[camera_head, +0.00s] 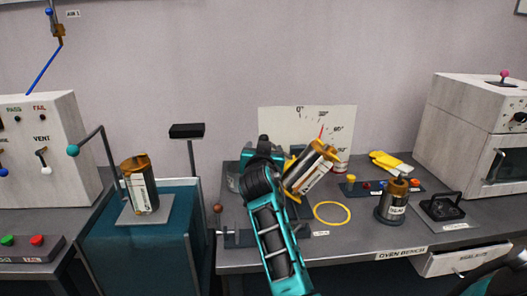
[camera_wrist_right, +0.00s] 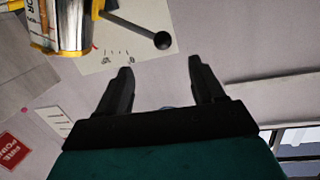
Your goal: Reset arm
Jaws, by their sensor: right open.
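My right arm rises from the bottom middle of the head view, and its dark gripper (camera_head: 262,146) is beside a tilted pump tube (camera_head: 310,167). The fingers are hard to make out there. In the right wrist view the gripper (camera_wrist_right: 162,88) has its two black fingers wide apart with nothing between them. The tilted tube has orange-yellow bands and a pale label; it also shows in the wrist view (camera_wrist_right: 72,25) at the upper left, apart from the fingers. My left gripper is in neither view.
A white angle board (camera_head: 343,120) stands behind the tube. Another tube (camera_head: 140,187) stands on a plate at left. A grey canister (camera_head: 392,203), yellow ring (camera_head: 332,212) and black clamp (camera_head: 444,207) occupy the bench. A white oven (camera_head: 470,125) stands right, a control box (camera_head: 40,150) left.

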